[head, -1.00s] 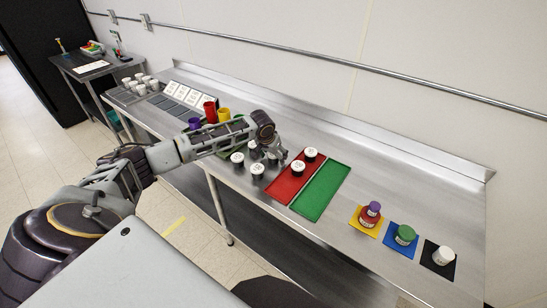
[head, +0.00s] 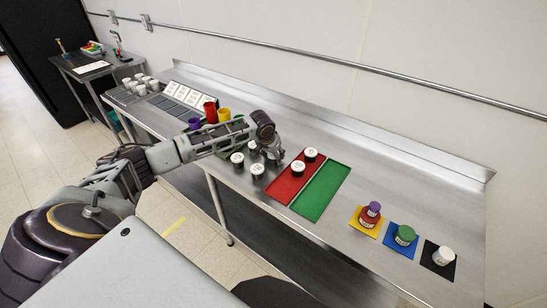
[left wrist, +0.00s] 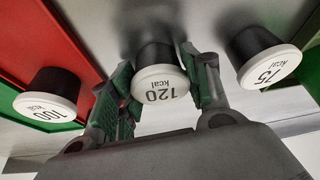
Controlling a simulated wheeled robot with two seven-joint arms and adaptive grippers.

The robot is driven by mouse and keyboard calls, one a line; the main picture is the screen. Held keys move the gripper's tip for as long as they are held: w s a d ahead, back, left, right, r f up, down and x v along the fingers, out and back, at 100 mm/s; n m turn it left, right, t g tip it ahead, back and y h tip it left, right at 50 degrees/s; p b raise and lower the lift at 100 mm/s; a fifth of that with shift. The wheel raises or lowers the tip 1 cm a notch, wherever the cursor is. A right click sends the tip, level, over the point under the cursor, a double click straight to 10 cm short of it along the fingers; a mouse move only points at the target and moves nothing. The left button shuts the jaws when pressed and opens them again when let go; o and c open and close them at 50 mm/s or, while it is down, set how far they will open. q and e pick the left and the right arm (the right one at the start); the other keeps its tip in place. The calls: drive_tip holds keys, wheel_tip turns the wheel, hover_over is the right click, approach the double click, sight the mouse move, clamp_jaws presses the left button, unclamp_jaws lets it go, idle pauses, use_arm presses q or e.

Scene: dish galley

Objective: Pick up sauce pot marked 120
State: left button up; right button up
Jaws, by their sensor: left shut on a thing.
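The sauce pot marked 120 (left wrist: 158,82), dark with a white lid, stands between the fingers of my left gripper (left wrist: 155,88) in the left wrist view. The fingers are shut on its sides. In the head view my left gripper (head: 268,154) is low over the steel counter, just left of the red mat, and mostly hides the held pot. A pot marked 100 (left wrist: 47,97) is to the left in the wrist view, and a pot marked 75 (left wrist: 262,58) is to the right. My right gripper is not in view.
Two pots (head: 298,167) stand on the red mat (head: 284,190); the green mat (head: 322,190) is bare. Two more lidded pots (head: 257,169) stand close to my left gripper. Coloured squares with jars (head: 404,235) lie at the right. Cups (head: 210,111) stand behind my arm.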

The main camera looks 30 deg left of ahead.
use_arm(q)
drive_tip(key=shift+r, duration=0.15)
wheel_tip(320, 180, up, 10)
drive_tip(key=shift+f+b, duration=0.1)
drive_tip(key=shift+b, duration=0.3)
